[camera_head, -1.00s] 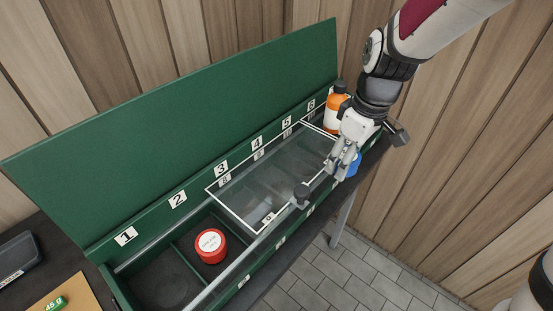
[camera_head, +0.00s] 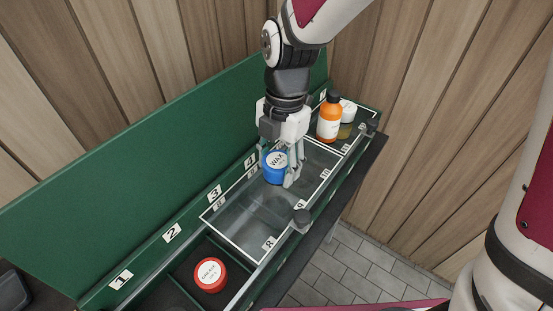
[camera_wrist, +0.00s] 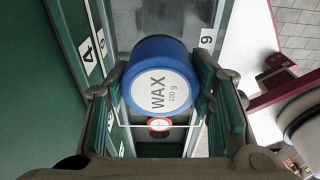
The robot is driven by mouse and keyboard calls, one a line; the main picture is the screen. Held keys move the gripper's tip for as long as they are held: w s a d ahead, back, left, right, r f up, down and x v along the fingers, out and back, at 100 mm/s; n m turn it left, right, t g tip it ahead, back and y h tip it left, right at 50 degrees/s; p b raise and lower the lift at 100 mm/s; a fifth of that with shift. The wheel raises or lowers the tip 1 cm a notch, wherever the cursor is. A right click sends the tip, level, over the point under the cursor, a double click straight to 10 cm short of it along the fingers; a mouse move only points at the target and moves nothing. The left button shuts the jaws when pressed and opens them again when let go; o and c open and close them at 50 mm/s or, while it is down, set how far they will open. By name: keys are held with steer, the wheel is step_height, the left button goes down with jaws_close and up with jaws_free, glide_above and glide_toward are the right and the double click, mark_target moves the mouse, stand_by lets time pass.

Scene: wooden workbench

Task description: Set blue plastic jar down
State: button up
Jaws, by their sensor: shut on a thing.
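The blue plastic jar (camera_head: 274,167) has a white lid label reading WAX. My gripper (camera_head: 280,170) is shut on it, with one finger on each side. The wrist view shows the jar (camera_wrist: 160,77) filling the middle between both fingers. In the head view the jar is over the clear sliding cover (camera_head: 255,207) of the green box (camera_head: 120,215). I cannot tell whether the jar touches the cover.
A red jar (camera_head: 210,274) sits in an open compartment at the near left. An orange bottle (camera_head: 329,118) and a white-lidded jar (camera_head: 348,110) stand at the far right end. A dark knob (camera_head: 302,217) sticks up at the cover's front edge.

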mark_target(278, 192)
steer(key=shift+f, duration=3.05)
steer(key=shift+f, duration=0.2)
steer(key=o, duration=1.3)
steer(key=shift+r, duration=0.1)
